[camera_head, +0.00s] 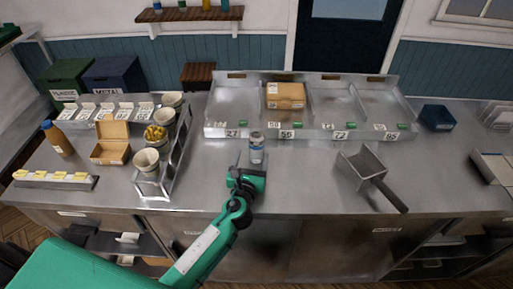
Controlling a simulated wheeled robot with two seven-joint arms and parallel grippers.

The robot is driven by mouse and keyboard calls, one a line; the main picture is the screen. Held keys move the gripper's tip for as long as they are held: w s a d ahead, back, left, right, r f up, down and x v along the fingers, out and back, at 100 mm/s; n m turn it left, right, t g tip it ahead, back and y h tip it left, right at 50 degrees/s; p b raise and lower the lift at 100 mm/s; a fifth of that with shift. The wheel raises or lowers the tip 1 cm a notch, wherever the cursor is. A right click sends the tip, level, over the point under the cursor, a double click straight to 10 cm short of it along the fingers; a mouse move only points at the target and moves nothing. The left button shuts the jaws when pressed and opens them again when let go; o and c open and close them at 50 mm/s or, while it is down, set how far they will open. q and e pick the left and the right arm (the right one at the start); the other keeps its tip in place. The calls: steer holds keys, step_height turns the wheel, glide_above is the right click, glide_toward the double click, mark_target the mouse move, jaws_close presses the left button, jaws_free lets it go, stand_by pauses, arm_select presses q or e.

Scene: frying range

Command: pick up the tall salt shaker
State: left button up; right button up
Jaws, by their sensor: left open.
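The tall salt shaker (257,146), a small pale cylinder with a grey top and a blue-grey label, stands upright on the steel counter, left of the middle. My left gripper (251,165) is open and right at the shaker's near side, low over the counter. One finger shows left of the shaker. The shaker's lower part is partly hidden by the gripper, and I cannot tell whether the fingers touch it. My right gripper is out of view.
A metal scoop (362,170) lies to the right on the counter. A numbered steel rack (310,133) with a cardboard box (286,96) stands behind the shaker. To the left are a cup holder (180,150), an open carton (110,152) and a brown bottle (58,140).

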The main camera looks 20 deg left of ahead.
mark_target(255, 154)
arm_select(q)
steer(key=w+p, duration=0.1)
steer(key=w, duration=0.4)
steer(key=shift+w+f, duration=0.1)
steer(key=c, duration=1.4)
